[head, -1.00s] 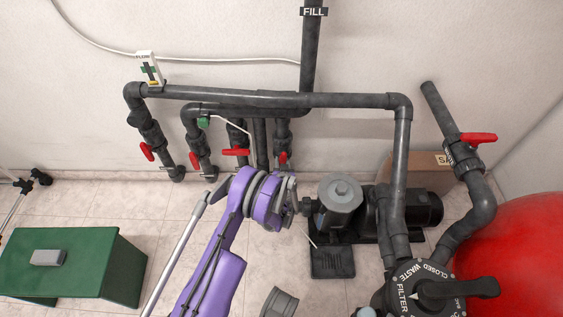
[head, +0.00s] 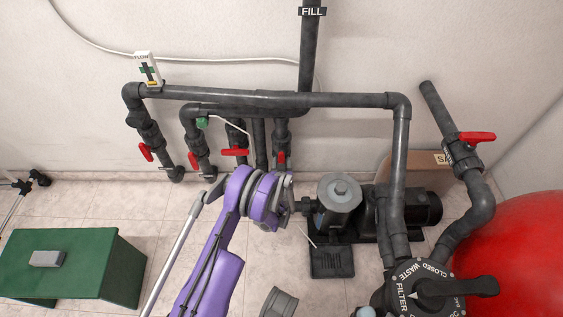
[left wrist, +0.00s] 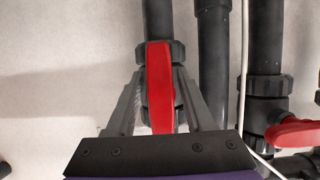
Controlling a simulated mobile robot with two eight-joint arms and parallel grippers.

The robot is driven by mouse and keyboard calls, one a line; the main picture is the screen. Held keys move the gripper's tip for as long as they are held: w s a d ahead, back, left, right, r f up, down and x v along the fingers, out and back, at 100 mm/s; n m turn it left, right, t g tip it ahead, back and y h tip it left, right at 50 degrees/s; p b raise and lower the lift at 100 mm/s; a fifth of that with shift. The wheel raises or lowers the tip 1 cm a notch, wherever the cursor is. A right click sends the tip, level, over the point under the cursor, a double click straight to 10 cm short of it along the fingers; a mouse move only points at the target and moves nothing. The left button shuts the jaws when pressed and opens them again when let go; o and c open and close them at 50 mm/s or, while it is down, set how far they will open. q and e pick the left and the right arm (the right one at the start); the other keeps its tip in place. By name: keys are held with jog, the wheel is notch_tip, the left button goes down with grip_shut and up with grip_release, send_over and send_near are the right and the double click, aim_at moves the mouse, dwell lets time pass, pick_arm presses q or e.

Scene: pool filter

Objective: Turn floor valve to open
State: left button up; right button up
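Several black vertical pipes with red-handled valves stand along the wall in the head view. The rightmost of them has a red handle (head: 281,157) just beyond my left gripper (head: 286,182), whose fingers are mostly hidden by my purple wrist. In the left wrist view, a red valve handle (left wrist: 158,85) lies along its black pipe, between the two grey fingers of my left gripper (left wrist: 160,78). The fingers are apart, one on each side of the handle, with narrow gaps showing. The neighbouring valve's red handle (left wrist: 295,132) points sideways. My right gripper is not seen.
A pump (head: 340,205) stands right of my left gripper. The filter's multiport valve (head: 425,290) and a red tank (head: 515,250) are at the lower right. A green box (head: 75,265) is at the left. Tiled floor is open between box and pipes.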

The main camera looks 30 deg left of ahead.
pick_arm(q)
jog(key=shift+o, duration=0.6)
jog(key=p+v, duration=0.2)
jog(key=v, duration=0.9)
jog(key=shift+a, duration=0.1)
